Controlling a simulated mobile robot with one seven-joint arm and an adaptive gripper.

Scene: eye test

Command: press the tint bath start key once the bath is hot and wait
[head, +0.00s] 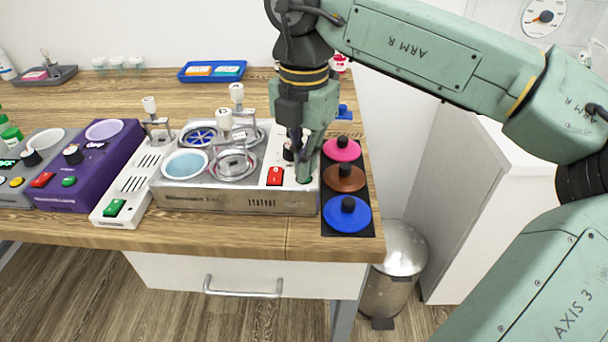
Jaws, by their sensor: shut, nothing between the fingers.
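The tint bath (235,201) is a metal-and-white unit at the front of the wooden worktop. Its front left well holds pale blue liquid (184,164), and a blue spoked part (199,136) shows behind it. Wire holders with white-topped handles stand at the other wells. A red rocker switch (275,176) is on its right-hand panel. My gripper (306,181) is shut and empty, pointing down over that panel, right of the red switch. I cannot tell whether the fingertips touch the panel. A dark knob (288,153) is partly hidden behind the gripper.
Pink (342,149), brown (344,177) and blue (347,213) lids with black knobs lie close on the right. A white vented unit (135,185) and a purple unit (85,180) stand left. A blue tray (212,72) is behind. A bin (395,265) stands below right.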

